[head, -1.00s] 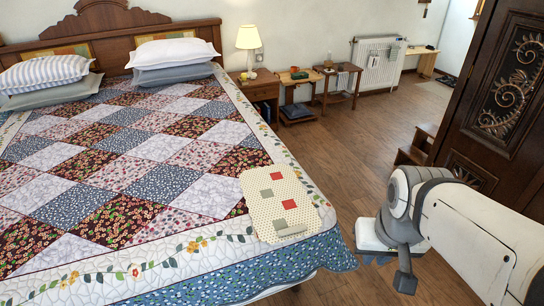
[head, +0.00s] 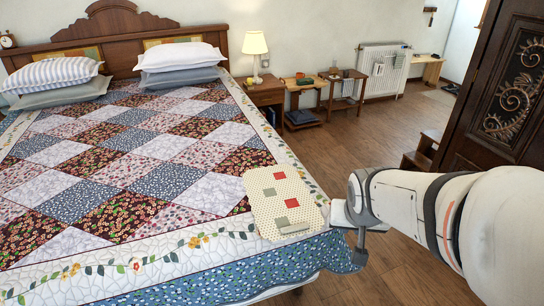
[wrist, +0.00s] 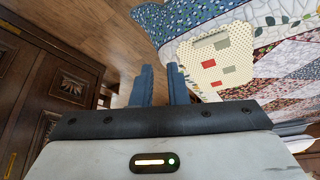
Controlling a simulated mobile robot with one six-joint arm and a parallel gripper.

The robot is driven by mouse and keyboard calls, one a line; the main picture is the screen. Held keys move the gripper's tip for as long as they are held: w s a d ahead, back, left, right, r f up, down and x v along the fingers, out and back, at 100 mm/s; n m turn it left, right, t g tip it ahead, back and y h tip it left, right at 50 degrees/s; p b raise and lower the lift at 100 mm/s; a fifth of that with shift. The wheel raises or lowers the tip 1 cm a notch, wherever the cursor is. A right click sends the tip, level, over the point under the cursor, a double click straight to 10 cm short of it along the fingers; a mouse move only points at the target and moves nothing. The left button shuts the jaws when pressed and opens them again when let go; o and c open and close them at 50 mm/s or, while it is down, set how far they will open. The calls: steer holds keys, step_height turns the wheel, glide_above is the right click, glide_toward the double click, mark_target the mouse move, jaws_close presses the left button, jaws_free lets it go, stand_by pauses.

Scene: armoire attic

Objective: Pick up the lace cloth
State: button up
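A cream, dotted, flat piece with rounded corners and red and grey-green squares (head: 262,207) lies at the near right corner of the bed; it looks like the lace cloth. A pale grey-green strip lies along its near edge. The cloth also shows in the wrist view (wrist: 206,64), right of my fingers. My gripper (wrist: 160,72) has two dark blue fingers with a gap between them and nothing in the gap. In the head view, the end of my arm (head: 345,214) is just right of the cloth, beside the bed edge; its fingers are not clear there.
The bed quilt (head: 120,205) is broad and mostly clear up to the pillows (head: 180,56). A dark carved armoire door (head: 505,105) stands at the right. A nightstand (head: 268,93), small tables and a radiator (head: 384,70) line the far wall. Wooden floor (head: 345,140) is open between.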

steer(key=w+d+f+m+t+b, duration=0.3)
steer(key=w+d+f+t+b, duration=0.15)
steer(key=w+f, duration=0.6)
steer(key=m+t+y+b, duration=0.3)
steer(key=t+y+b, duration=0.1)
steer(key=b, duration=0.3)
glide_toward(323, 227)
steer(key=w+d+r, duration=0.1)
steer(key=w+d, duration=0.2)
steer(key=w, duration=0.1)
step_height(323, 227, down, 5)
steer(key=a+m+t+y+b, duration=0.2)
steer(key=m+y+b, duration=0.2)
steer(key=y, duration=0.2)
steer(key=x, duration=0.3)
steer(key=b+x, duration=0.1)
steer(key=x, duration=0.1)
steer(key=shift+w+a+r, duration=0.2)
steer(key=shift+w, duration=0.15)
steer(key=shift+c, duration=0.5)
jaws_close()
steer(key=shift+r, duration=0.15)
